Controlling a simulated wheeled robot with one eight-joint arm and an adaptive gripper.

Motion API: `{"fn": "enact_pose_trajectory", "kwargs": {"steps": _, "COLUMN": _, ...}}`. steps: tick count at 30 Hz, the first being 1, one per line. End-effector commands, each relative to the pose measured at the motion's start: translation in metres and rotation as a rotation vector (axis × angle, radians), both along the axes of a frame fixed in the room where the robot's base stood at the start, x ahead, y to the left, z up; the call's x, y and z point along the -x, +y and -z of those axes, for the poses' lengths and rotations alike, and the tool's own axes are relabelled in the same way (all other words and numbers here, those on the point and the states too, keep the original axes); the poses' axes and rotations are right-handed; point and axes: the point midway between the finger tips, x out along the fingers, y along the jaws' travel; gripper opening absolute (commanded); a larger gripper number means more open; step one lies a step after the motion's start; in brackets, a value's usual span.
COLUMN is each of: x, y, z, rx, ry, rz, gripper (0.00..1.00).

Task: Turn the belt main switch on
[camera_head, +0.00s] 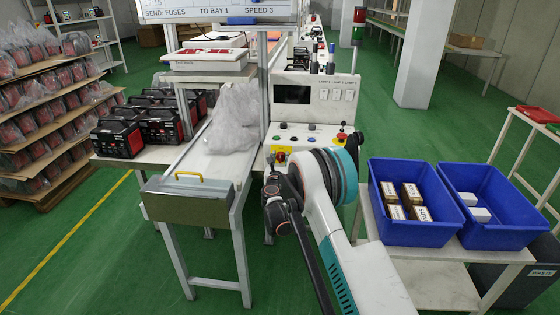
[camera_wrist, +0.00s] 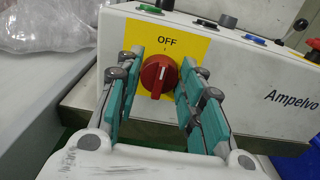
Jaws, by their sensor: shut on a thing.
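The belt main switch (camera_wrist: 154,80) is a red rotary knob on a yellow plate (camera_wrist: 196,44) on the front of a white control box. The plate reads OFF above the knob, and the knob's white mark points nearly straight up at it. My gripper (camera_wrist: 162,66) has its two teal-padded fingers on either side of the knob and is shut on it. In the head view the switch (camera_head: 281,156) shows just beyond my gripper (camera_head: 272,180), partly hidden by my arm.
The control box (camera_head: 310,137) carries several coloured buttons and a red mushroom button (camera_head: 341,136). A clear plastic bag (camera_head: 233,118) lies on the conveyor to its left. Two blue bins (camera_head: 411,233) (camera_head: 497,236) stand on a table at the right.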

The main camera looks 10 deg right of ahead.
Motion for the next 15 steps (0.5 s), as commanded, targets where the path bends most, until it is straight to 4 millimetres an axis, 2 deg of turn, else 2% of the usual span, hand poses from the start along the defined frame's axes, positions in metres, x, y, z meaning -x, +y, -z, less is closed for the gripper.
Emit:
{"fn": "enact_pose_trajectory", "kwargs": {"steps": 8, "x": -0.0001, "y": 0.0000, "z": -0.0001, "rx": -0.033, "ry": -0.011, "rz": 0.000, "gripper": 0.11}}
{"fn": "enact_pose_trajectory", "kwargs": {"steps": 15, "x": 0.0001, "y": -0.0007, "z": -0.0001, "rx": -0.160, "ry": -0.052, "rz": 0.000, "gripper": 0.11}}
